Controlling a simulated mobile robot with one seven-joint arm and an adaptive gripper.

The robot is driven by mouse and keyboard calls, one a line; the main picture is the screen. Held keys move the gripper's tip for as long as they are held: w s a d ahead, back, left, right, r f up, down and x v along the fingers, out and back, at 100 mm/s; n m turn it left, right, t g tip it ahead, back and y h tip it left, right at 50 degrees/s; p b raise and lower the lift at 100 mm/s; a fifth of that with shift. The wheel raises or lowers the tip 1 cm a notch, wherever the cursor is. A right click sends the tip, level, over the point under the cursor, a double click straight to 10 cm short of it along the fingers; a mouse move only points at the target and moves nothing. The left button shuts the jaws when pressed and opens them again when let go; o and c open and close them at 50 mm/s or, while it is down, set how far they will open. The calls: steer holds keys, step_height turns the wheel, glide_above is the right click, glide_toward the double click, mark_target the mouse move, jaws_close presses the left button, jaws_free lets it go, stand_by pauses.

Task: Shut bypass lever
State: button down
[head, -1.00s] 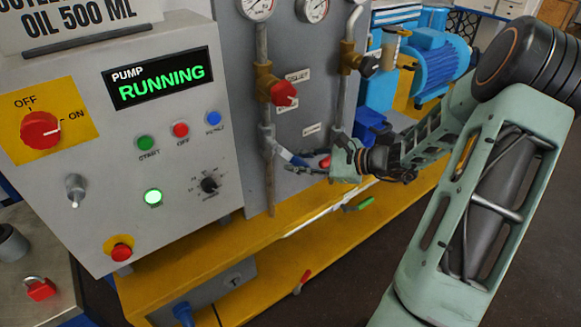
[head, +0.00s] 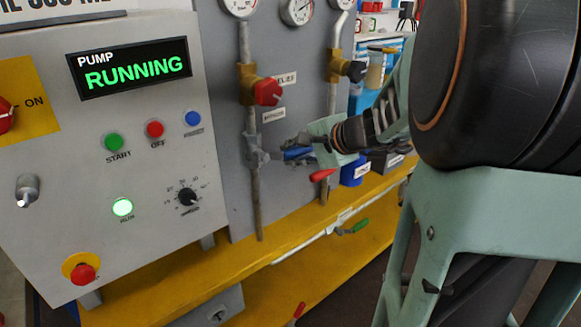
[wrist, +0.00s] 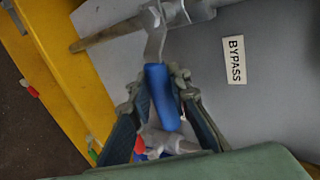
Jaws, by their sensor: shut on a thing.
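The bypass lever has a blue handle (head: 298,153) and comes off a grey valve (head: 257,152) on the left pipe. It sticks out to the right, roughly crosswise to the pipe. My gripper (head: 306,144) is at the handle's outer part. The handle's metal shank (wrist: 155,40) reaches up to the pipe. A white BYPASS label (wrist: 234,60) is on the grey panel beside it.
A red-handled lever (head: 322,175) is just below my gripper. A red valve knob (head: 268,92) sits above on the same pipe. The control box (head: 60,180) reads PUMP RUNNING. A yellow frame (head: 225,262) and a green-handled lever (head: 360,226) are below.

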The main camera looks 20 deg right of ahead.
mark_target(293, 148)
steer(key=shift+r+b, duration=0.25)
steer(key=shift+b, duration=0.05)
steer(key=shift+n+h, duration=0.3)
steer(key=c, duration=1.8)
jaws_free()
steer(key=shift+o, duration=0.2)
steer(key=shift+r, duration=0.1)
steer(key=o, duration=0.4)
steer(key=r, duration=0.8)
steer(key=shift+w, duration=0.4)
steer(key=shift+s+a+r, duration=0.1)
steer(key=shift+s+r, duration=0.15)
steer(key=shift+r, duration=0.3)
steer(key=shift+s+r, duration=0.25)
steer(key=shift+r, duration=0.3)
steer(key=c, duration=0.4)
steer(key=shift+w, duration=0.2)
steer(key=shift+s, duration=0.15)
